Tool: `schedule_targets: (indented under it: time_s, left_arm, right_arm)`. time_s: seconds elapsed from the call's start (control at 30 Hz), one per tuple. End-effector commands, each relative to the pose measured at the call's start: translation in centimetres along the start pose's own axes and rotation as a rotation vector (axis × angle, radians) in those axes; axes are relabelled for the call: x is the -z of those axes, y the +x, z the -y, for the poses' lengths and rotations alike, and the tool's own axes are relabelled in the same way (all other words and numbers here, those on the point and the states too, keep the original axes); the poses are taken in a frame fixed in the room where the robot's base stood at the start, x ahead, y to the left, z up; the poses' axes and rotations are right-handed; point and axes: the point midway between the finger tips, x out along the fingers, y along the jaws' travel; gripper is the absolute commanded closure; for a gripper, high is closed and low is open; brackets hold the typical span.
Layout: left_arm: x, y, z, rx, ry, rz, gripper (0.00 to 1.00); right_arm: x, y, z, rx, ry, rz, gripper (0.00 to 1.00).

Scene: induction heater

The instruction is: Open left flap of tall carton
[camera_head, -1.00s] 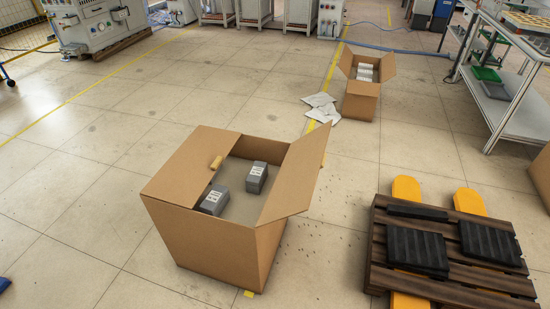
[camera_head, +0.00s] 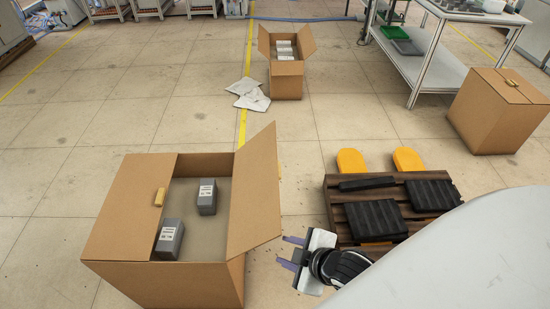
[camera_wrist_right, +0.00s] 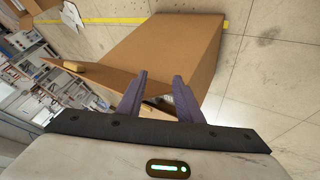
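A tall brown carton (camera_head: 165,284) stands at the near left in the head view. Its left flap (camera_head: 126,205) lies flat over the left part of the opening, with a small tan tab (camera_head: 159,197) near its inner edge. Its right flap (camera_head: 255,190) stands up, leaning outward. Two grey labelled boxes (camera_head: 207,197) (camera_head: 169,240) are inside. My right gripper (camera_head: 283,252) is open and empty, to the right of the carton and apart from it. The right wrist view shows its purple fingers (camera_wrist_right: 160,82) spread before a carton wall (camera_wrist_right: 175,50). My left gripper is not in view.
A pallet (camera_head: 310,205) with black pads and yellow forks lies right of the carton. A smaller open carton (camera_head: 287,82) and white papers (camera_head: 249,95) are behind. Another closed carton (camera_head: 490,115) stands at right, near a metal table (camera_head: 410,65). Floor left of the tall carton is clear.

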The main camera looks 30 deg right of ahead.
Motion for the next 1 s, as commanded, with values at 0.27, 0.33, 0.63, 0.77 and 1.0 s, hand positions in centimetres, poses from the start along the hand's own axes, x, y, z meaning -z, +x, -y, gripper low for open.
schedule_targets:
  time_s: [0.27,0.33,0.63,0.77,1.0]
  left_arm:
    - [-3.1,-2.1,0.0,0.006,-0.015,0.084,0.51]
    - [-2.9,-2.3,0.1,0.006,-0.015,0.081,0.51]
    - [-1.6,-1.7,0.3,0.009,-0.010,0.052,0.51]
    - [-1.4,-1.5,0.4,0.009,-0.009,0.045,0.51]
    - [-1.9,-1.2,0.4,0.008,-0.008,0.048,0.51]
  right_arm:
    - [1.3,0.4,-12.1,-0.202,-0.799,0.013,0.67]
    - [1.6,0.6,-14.9,-0.254,-1.009,0.016,0.67]
    - [1.3,2.3,-19.1,-0.349,-1.461,-0.020,0.67]
    - [1.6,3.6,-19.5,-0.350,-1.464,-0.019,0.67]
    - [2.6,7.7,-20.4,-0.350,-1.459,-0.019,0.67]
